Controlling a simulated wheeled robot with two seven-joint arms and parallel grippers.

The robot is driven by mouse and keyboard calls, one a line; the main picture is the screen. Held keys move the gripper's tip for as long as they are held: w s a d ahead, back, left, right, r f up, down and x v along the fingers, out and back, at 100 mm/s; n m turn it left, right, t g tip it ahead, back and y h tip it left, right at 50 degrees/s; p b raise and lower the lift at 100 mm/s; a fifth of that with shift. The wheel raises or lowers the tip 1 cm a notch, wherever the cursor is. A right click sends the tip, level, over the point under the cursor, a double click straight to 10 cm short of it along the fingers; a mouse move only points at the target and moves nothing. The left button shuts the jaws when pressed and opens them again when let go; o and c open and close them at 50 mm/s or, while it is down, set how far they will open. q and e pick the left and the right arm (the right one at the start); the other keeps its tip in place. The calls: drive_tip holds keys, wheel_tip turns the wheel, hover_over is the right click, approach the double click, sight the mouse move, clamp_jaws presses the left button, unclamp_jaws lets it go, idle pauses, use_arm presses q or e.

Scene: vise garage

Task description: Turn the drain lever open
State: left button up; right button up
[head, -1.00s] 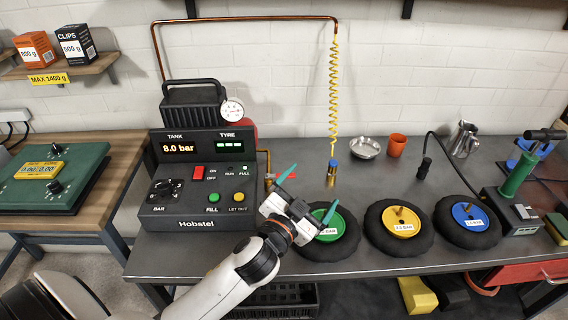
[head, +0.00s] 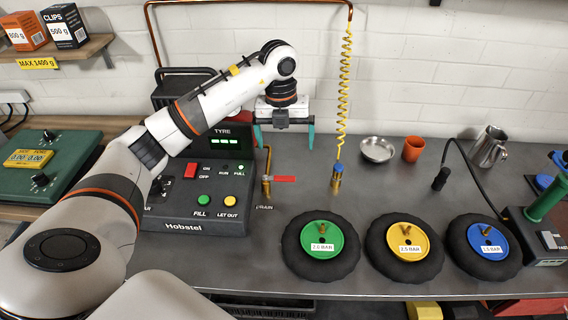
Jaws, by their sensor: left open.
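The drain lever (head: 284,179) is a red handle on a brass valve (head: 266,186), right of the compressor panel. It points to the right, crosswise to the upright pipe. A label reading DRAIN lies on the bench below it. My left gripper (head: 284,140) is above and behind the lever, pointing down. Its two teal fingers are spread wide, with nothing between them. The fingers are apart from the lever. My right gripper is not in view.
The black Hobstel compressor (head: 195,205) stands left of the valve. A yellow coiled hose (head: 343,100) hangs to the right, ending in a brass fitting (head: 337,182). Three black tyres with green (head: 322,240), yellow (head: 403,243) and blue (head: 486,244) hubs lie in front. A metal bowl (head: 377,150) sits behind.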

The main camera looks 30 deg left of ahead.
sight(279, 178)
use_arm(q)
drive_tip(key=shift+n+y, duration=0.3)
drive_tip(key=shift+y, duration=0.1)
drive_tip(key=f, duration=0.3)
drive_tip(key=a+f+p, duration=0.1)
drive_tip(key=f, duration=0.7)
drive_tip(key=shift+s+a+f+p, duration=0.15)
drive_tip(key=shift+s+a+p, duration=0.05)
drive_tip(key=shift+a+p, duration=0.2)
drive_tip(key=shift+c, duration=0.6)
drive_tip(key=c, duration=1.2)
